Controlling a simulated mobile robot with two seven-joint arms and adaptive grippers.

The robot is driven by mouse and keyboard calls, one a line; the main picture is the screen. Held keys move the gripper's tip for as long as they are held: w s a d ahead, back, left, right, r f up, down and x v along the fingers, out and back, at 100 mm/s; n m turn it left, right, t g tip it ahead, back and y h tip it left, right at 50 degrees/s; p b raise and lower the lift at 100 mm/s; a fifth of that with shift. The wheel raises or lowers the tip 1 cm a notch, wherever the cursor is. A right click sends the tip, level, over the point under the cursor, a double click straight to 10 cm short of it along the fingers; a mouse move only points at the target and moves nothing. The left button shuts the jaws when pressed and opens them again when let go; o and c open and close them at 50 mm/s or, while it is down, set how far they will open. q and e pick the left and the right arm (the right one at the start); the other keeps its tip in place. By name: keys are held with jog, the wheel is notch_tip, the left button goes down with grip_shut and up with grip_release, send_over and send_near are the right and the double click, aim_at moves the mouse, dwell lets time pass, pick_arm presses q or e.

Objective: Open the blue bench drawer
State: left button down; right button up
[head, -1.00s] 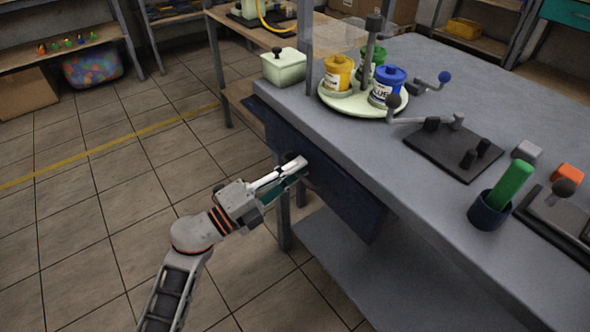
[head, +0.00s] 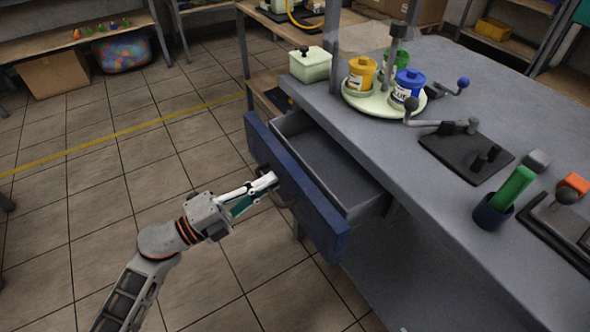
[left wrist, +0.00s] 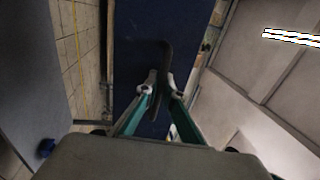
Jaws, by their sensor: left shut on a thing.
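The blue bench drawer (head: 318,226) stands pulled out from the grey workbench (head: 450,215). Its grey inside (head: 325,165) shows and looks empty. My left gripper (head: 270,181) is at the middle of the blue front, shut on the drawer handle. In the left wrist view the dark handle (left wrist: 166,62) runs between the fingertips (left wrist: 161,88), with the blue front (left wrist: 133,50) behind it. The gripper hides part of the handle in the head view. My right gripper is not in view.
The tiled floor left of the drawer is clear.

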pick_arm(q)
jog(key=r+v, duration=0.1)
jog(key=v, duration=0.8)
jog(key=shift+s+a+r, duration=0.2)
jog(key=shift+r, duration=0.1)
jog(key=c, duration=2.5)
grip_release()
jog(key=shift+a, duration=0.1)
